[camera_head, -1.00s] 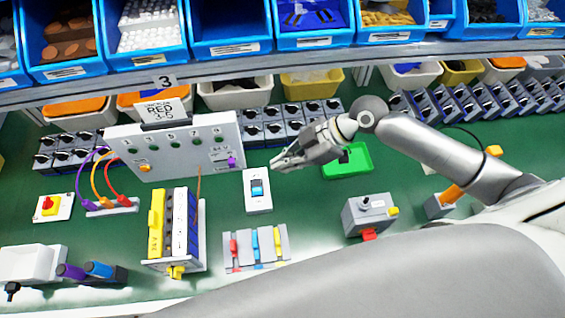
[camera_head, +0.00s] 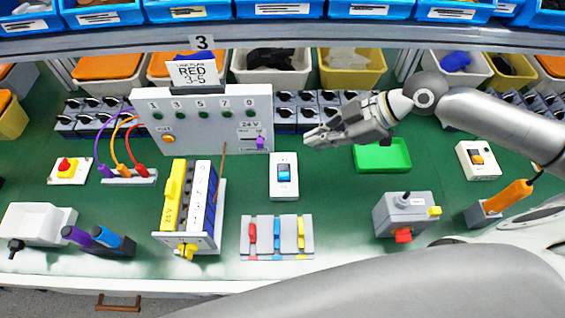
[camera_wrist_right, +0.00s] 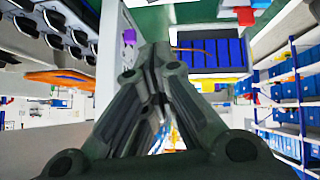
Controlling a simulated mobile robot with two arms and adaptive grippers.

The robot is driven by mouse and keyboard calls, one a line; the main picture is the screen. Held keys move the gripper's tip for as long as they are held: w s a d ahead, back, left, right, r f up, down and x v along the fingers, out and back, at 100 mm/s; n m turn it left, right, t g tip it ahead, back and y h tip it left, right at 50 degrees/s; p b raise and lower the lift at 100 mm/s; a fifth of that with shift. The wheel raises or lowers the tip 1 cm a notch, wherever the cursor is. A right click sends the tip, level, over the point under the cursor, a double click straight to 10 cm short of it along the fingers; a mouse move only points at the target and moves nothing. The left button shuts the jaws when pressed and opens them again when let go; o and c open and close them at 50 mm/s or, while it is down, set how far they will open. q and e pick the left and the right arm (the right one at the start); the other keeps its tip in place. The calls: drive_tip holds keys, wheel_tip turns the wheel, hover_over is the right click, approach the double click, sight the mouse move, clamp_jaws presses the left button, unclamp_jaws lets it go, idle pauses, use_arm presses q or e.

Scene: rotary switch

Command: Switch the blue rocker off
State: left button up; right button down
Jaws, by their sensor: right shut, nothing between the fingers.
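The blue rocker (camera_head: 284,172) sits in a white upright plate (camera_head: 285,192) on the green bench, near the middle of the head view. My right gripper (camera_head: 308,138) is shut and empty, above and to the right of the rocker plate, apart from it. In the right wrist view, the closed fingers (camera_wrist_right: 160,55) fill the middle, and I cannot make out the rocker there. My left gripper is not in view.
A grey panel (camera_head: 205,105) with a purple slider stands left of the gripper. A green tray (camera_head: 382,156) lies to its right. A row of coloured levers (camera_head: 277,240) sits in front of the rocker. A grey box (camera_head: 405,214) stands front right.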

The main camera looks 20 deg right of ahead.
drive_tip(key=p, duration=0.2)
hover_over(286, 169)
drive_tip(key=f, duration=0.6)
drive_tip(key=shift+s+d+f, duration=0.1)
drive_tip(key=shift+s+f, duration=0.05)
drive_tip(key=shift+s, duration=0.2)
drive_tip(key=f, duration=0.3)
drive_tip(key=shift+w+f+p, duration=0.3)
drive_tip(key=shift+p, duration=0.05)
drive_tip(key=shift+f, duration=0.55)
